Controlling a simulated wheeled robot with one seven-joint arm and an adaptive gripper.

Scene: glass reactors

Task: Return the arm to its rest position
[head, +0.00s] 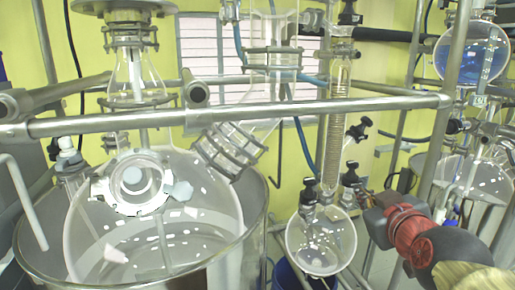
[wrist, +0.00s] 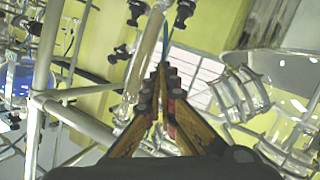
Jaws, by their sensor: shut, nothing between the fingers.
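My gripper (wrist: 162,68) shows in the wrist view, its two orange and dark fingers meeting at the tips with nothing between them. It points toward a glass column (wrist: 144,60) and a pale shuttered window (wrist: 197,75), apart from the glass as far as I can tell. In the head view my red and dark arm reaches in from the lower right, its far end just right of the small round flask (head: 322,240). The fingers cannot be made out clearly there.
A large glass reactor vessel (head: 190,225) fills the left. Metal rails (head: 250,113) cross in front of the glassware. A coiled condenser (head: 337,110) stands above the small flask. A flask of blue liquid (head: 470,55) hangs at upper right. Room around my arm is narrow.

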